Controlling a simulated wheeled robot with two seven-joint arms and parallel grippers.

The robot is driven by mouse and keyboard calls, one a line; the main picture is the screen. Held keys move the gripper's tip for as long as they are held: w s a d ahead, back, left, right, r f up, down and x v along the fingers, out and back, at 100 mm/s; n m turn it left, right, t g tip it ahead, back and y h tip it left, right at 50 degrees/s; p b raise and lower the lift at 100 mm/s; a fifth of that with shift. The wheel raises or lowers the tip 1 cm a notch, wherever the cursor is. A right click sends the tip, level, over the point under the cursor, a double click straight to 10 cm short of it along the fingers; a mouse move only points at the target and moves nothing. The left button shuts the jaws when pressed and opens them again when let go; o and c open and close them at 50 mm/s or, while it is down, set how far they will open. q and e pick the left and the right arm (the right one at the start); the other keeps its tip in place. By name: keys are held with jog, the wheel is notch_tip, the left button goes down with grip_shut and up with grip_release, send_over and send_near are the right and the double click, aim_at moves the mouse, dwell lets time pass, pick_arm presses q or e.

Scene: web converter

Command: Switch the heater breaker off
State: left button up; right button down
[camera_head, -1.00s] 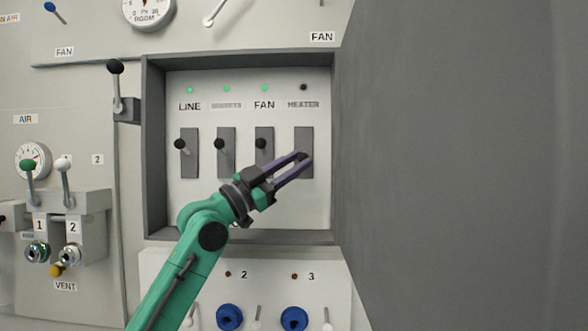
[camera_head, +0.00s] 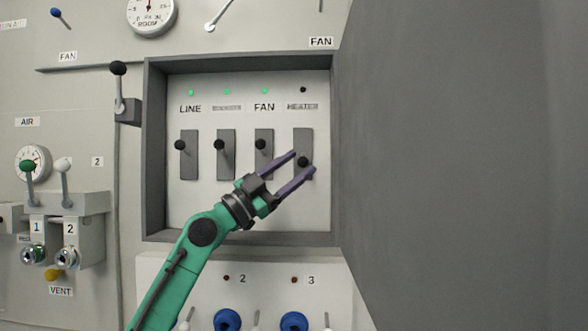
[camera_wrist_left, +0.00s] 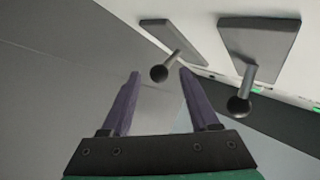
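The heater breaker is the rightmost of the breakers in the recessed panel. Its grey plate (camera_head: 303,140) stands under the HEATER label (camera_head: 303,106), and the lamp (camera_head: 303,89) above it is dark. Its black lever knob (camera_head: 303,161) sits lower than the other knobs. My left gripper (camera_head: 303,162) is open, with the knob showing between its purple fingertips. In the left wrist view the knob (camera_wrist_left: 159,73) appears just beyond and between the spread fingers (camera_wrist_left: 158,72), not gripped. My right gripper is not in view.
The LINE (camera_head: 179,145), middle and FAN (camera_head: 260,144) breaker knobs stand to the left, under green lamps. The panel frame (camera_head: 240,238) surrounds the recess. A large grey surface (camera_head: 460,160) closes off the right side. Blue knobs (camera_head: 294,321) lie below.

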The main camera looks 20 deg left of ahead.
pick_arm(q)
jog(key=shift+f, duration=0.15)
jog(key=s+a+b, duration=0.6)
jog(key=s+a, duration=0.3)
jog(key=shift+f, duration=0.2)
jog(key=shift+s, duration=0.1)
